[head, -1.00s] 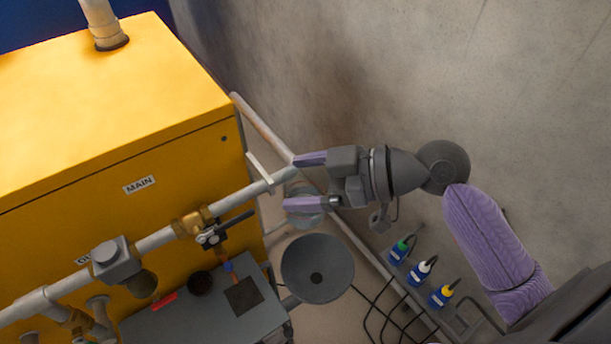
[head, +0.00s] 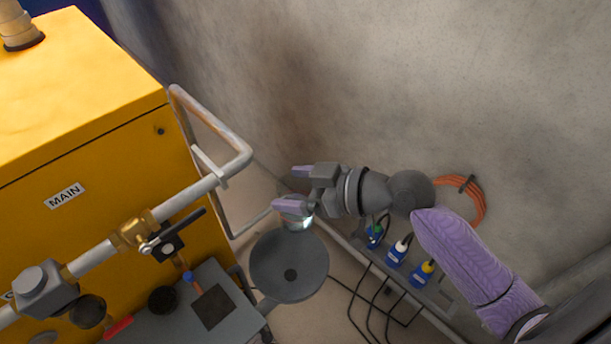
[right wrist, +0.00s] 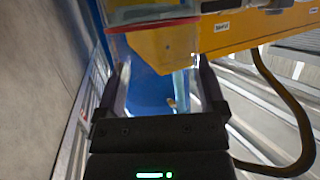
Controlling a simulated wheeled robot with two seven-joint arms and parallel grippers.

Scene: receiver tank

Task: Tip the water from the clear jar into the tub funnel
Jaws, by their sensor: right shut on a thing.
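The clear jar (head: 300,222) is in my right gripper (head: 296,188) in the head view, mostly hidden by the fingers. My right gripper is shut on it, just above the funnel's far rim in the picture. The dark grey tub funnel (head: 289,262) is a wide round bowl with a small dark hole in its middle. In the right wrist view, the see-through jar (right wrist: 150,14) with a red band stands between and beyond the fingers (right wrist: 165,88). I cannot tell its water level or any tilt. My left gripper is not in view.
A yellow cabinet (head: 110,150) marked MAIN stands left, with a grey pipe (head: 185,205) and valve in front. A grey unit (head: 200,312) is below it.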

